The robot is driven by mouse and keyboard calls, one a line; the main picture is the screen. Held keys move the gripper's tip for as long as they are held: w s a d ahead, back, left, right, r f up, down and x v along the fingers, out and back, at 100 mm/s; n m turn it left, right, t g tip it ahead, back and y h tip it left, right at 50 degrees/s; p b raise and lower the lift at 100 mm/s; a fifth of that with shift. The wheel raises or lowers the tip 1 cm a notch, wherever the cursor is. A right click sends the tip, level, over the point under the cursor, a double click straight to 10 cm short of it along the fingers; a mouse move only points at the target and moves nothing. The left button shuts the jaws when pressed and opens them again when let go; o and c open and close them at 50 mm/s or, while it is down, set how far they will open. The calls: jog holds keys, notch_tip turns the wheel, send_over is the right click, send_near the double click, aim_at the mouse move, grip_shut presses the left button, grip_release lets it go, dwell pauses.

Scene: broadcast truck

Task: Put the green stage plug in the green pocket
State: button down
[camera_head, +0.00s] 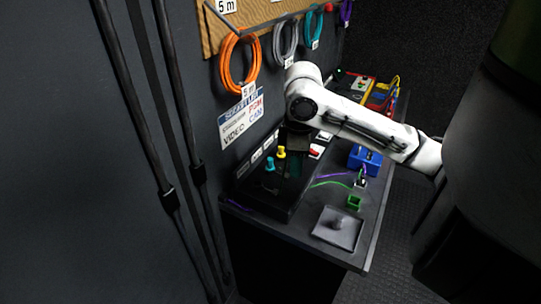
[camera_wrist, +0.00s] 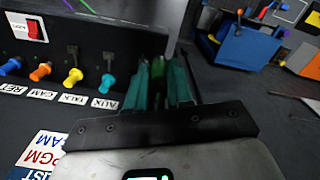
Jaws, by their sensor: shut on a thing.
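My gripper (camera_wrist: 160,85) has teal fingers, shut on a green plug (camera_wrist: 158,72) that shows as a dark green strip between them. The plug's lower end is hidden by the fingers, and I cannot tell whether it touches the panel. In the head view my gripper is dark and hard to make out, over the black plug panel (camera_head: 262,193) near the wall. A small green box-like piece (camera_head: 354,202), which looks like the green pocket, sits on the desk to the right of the panel, away from my gripper. It does not show in the wrist view.
Orange (camera_wrist: 41,72), yellow (camera_wrist: 73,77) and cyan (camera_wrist: 106,83) plugs stand in a row beside my gripper, above labels. A blue bin (camera_head: 365,158) stands farther back. Thin cables cross the desk.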

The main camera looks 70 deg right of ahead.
jog(key=shift+s+a+r, duration=0.1)
jog(key=shift+s, duration=0.2)
jog(key=w+a+f+m, duration=0.1)
jog(key=w+a+f, duration=0.3)
jog(key=w+a, duration=0.4)
jog(key=w+a+f, duration=0.4)
jog(key=w+a, duration=0.3)
jog(key=w, duration=0.3)
jog(key=w+a+f, duration=0.3)
jog(key=a, duration=0.6)
jog(key=w+a+f, duration=0.3)
jog(key=a, duration=0.7)
jog(key=shift+w+f+m, duration=0.35)
jog(key=shift+w+m, duration=0.05)
jog(key=shift+f, duration=0.1)
